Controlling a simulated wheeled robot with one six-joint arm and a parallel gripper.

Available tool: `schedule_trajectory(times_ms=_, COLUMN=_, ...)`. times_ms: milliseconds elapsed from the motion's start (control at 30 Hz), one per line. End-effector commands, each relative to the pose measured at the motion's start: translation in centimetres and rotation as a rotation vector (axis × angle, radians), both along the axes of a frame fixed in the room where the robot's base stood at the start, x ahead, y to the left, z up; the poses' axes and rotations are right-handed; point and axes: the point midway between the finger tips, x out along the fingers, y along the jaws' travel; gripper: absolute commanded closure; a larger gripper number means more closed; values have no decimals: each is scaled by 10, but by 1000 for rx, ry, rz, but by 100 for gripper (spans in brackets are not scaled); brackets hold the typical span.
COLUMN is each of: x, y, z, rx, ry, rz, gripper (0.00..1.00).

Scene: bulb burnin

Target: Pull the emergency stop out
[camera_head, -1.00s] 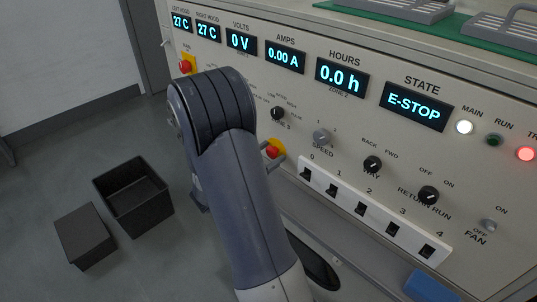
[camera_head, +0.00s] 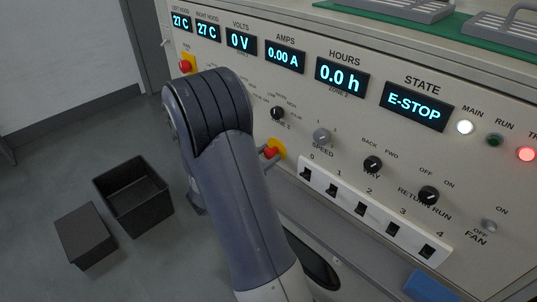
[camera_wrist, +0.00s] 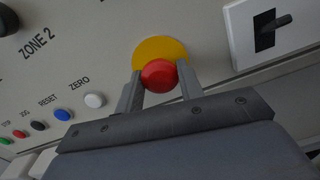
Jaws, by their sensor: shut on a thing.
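The emergency stop is a red mushroom button (camera_wrist: 158,74) in front of a round yellow disc (camera_wrist: 160,47) on the panel. My gripper (camera_wrist: 159,82) is shut on the red button, one finger on each side, in the wrist view. In the head view the red button (camera_head: 270,154) and yellow disc (camera_head: 279,149) show just right of my arm. One gripper finger shows beside the button; the rest is hidden behind my arm. The state display (camera_head: 416,106) reads E-STOP.
A white switch strip (camera_head: 370,210) lies right of the button, and a switch plate (camera_wrist: 269,30) is close in the wrist view. Small coloured buttons (camera_wrist: 63,114) sit to the left. A red knob on yellow (camera_head: 186,65) is at upper left. A black bin (camera_head: 134,195) stands on the floor.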

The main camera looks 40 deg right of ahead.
Motion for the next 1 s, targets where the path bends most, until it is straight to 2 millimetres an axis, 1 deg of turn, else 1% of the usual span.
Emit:
schedule_trajectory(times_ms=167, x=0, y=1, z=-1, rx=2, ry=2, rz=1, gripper=100)
schedule_trajectory(times_ms=200, x=0, y=1, z=-1, rx=2, ry=2, rz=1, gripper=62)
schedule_trajectory(times_ms=400, x=0, y=1, z=-1, rx=2, ry=2, rz=1, gripper=46)
schedule_trajectory(times_ms=633, x=0, y=1, z=-1, rx=1, ry=1, rz=1, gripper=46)
schedule_trajectory(times_ms=733, x=0, y=5, z=0, rx=2, ry=1, rz=2, gripper=46)
schedule_trajectory(times_ms=867, x=-1, y=20, z=0, rx=1, ry=2, rz=5, gripper=46)
schedule_trajectory(times_ms=1000, x=-2, y=44, z=0, rx=1, ry=3, rz=7, gripper=46)
